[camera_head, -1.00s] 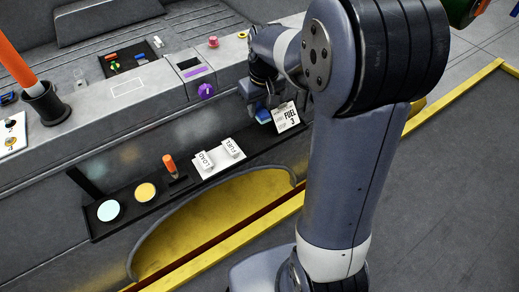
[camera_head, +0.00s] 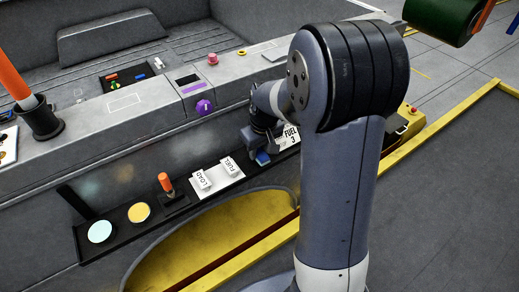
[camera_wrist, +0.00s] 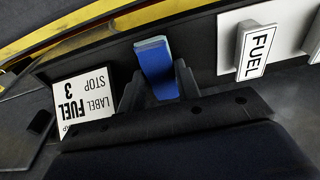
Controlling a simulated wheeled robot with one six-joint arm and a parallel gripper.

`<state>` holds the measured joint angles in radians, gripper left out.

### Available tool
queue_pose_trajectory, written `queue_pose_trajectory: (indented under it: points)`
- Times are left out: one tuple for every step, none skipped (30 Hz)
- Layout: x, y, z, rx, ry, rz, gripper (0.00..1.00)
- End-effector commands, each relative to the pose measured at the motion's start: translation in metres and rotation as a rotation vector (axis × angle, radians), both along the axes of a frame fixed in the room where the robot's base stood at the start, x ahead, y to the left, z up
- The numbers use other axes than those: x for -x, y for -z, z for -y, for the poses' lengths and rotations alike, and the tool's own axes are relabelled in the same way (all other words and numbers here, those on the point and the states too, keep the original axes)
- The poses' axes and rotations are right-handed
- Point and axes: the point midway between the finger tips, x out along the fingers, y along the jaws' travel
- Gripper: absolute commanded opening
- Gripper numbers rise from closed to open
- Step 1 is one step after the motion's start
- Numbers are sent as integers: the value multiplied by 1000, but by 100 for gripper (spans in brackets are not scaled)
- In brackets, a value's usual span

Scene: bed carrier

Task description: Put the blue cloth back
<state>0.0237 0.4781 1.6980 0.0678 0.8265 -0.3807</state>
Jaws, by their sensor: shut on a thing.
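The blue cloth (camera_wrist: 157,68) shows in the wrist view as a flat, folded blue block with a lighter top edge. My gripper (camera_wrist: 158,84) is shut on it, with one dark finger on each side. In the head view, the cloth (camera_head: 262,158) is a small blue patch below my gripper (camera_head: 258,148), at the black shelf along the carrier's side. It sits between the white FUEL 3 card and the LOAD/FUEL plate. I cannot tell whether the cloth touches the shelf.
The FUEL 3 card (camera_head: 289,136) stands close beside my gripper. The white LOAD/FUEL plate (camera_head: 217,177), an orange-handled item (camera_head: 165,183), a yellow disc (camera_head: 139,212) and a pale blue disc (camera_head: 100,231) line the shelf. A purple knob (camera_head: 204,107) is above.

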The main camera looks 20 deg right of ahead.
Motion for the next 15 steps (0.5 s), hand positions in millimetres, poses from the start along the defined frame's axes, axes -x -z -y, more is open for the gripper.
queue_pose_trajectory:
  points:
    - [0, 1, 0, -1, 0, 2, 10]
    - [0, 0, 0, 0, 0, 2, 10]
    - [0, 0, 0, 0, 0, 2, 10]
    - [0, 0, 0, 0, 0, 2, 10]
    - [0, 0, 0, 0, 0, 2, 10]
    - [0, 0, 0, 0, 0, 2, 10]
    - [0, 1, 0, 0, 0, 2, 10]
    - [0, 2, 0, 0, 0, 2, 10]
    - [0, 3, 0, 0, 0, 2, 10]
    - [0, 4, 0, 0, 0, 2, 10]
    - [0, 3, 0, 0, 0, 2, 34]
    - [0, 3, 0, 0, 0, 2, 37]
    - [0, 3, 0, 0, 0, 2, 40]
    - [0, 3, 0, 0, 0, 2, 42]
    - [0, 3, 0, 0, 0, 2, 46]
